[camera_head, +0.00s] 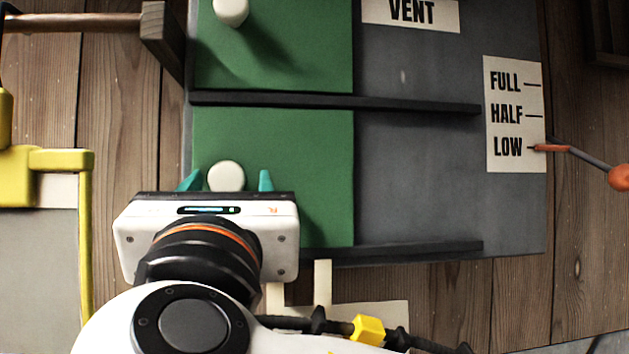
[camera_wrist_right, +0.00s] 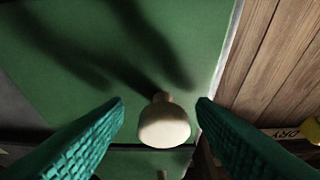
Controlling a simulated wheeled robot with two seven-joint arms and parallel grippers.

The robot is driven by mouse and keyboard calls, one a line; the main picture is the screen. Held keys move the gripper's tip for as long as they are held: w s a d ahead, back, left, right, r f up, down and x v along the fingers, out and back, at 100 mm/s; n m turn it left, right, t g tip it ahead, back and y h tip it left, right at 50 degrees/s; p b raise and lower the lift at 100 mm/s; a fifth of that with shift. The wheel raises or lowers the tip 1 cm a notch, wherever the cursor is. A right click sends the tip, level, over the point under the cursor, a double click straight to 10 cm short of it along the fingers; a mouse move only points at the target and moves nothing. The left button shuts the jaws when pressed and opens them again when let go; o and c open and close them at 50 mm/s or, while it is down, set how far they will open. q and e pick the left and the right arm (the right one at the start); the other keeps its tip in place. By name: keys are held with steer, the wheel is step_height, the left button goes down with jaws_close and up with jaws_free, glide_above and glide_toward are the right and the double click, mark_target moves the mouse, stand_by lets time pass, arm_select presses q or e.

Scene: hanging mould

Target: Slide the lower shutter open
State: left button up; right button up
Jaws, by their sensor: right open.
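The lower shutter (camera_head: 310,170) is a green panel between two dark rails, at the left part of a grey board. Its round cream knob (camera_head: 227,174) stands near the shutter's left side. My right gripper (camera_head: 226,181) is open, with one teal finger on each side of that knob. In the right wrist view the knob (camera_wrist_right: 163,122) shows between the open fingers (camera_wrist_right: 160,102), with a visible gap on both sides. The right hand hides the shutter's lower left part. My left gripper is not in view.
Above is an upper green shutter (camera_head: 300,45) with its own knob (camera_head: 231,11). A dark middle rail (camera_head: 335,101) parts the two. Bare grey board (camera_head: 420,180) lies right of the shutters. A FULL/HALF/LOW label (camera_head: 514,115) has an orange pointer beside LOW. A yellow frame (camera_head: 85,220) stands left.

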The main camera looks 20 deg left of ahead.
steer(key=shift+s+d+r, duration=0.1)
steer(key=shift+s+r, duration=0.05)
steer(key=shift+s, duration=0.35)
steer(key=shift+c, duration=0.6)
jaws_close()
steer(key=shift+w+d+b, duration=0.4)
steer(key=shift+d, duration=0.1)
arm_select(q)
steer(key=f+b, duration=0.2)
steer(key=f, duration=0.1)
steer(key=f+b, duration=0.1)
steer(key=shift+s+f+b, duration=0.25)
steer(key=shift+b, duration=0.15)
arm_select(e)
steer(key=w+d, duration=0.2)
steer(key=d, duration=0.2)
steer(key=w+d, duration=0.3)
steer(key=d, duration=0.1)
steer(key=w+d, duration=0.2)
steer(key=d, duration=0.2)
steer(key=shift+w+d, duration=0.25)
steer(key=shift+w, duration=0.1)
steer(key=shift+c, duration=0.4)
jaws_free()
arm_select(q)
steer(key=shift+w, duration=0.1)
arm_select(e)
steer(key=shift+o, duration=1)
steer(key=shift+w+d, duration=0.1)
steer(key=shift+w, duration=0.15)
